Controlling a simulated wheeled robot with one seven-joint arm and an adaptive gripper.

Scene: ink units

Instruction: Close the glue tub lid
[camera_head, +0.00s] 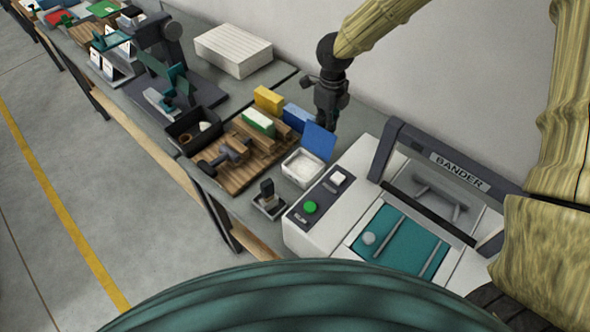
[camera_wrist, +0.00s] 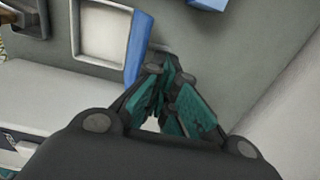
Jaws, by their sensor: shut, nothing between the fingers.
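The glue tub (camera_head: 302,168) is a small white square tub on the bench, left of the bander machine. Its blue lid (camera_head: 319,140) stands raised on the tub's far right side, so the white inside shows. In the wrist view the open tub (camera_wrist: 103,30) is at the upper left, and the lid (camera_wrist: 139,47) shows as a narrow blue strip along its right side. My gripper (camera_head: 328,118) is shut and empty, just behind the lid. In the wrist view my gripper's fingertips (camera_wrist: 169,68) are right beside the lid; whether they touch it I cannot tell.
The bander (camera_head: 385,205) stands right of the tub. A wooden board (camera_head: 240,165) with blocks and a yellow box (camera_head: 268,98) lie to its left. A small black stamp-like tool (camera_head: 268,198) stands in front. A white paper stack (camera_head: 233,50) is farther back. The wall rises behind the bench.

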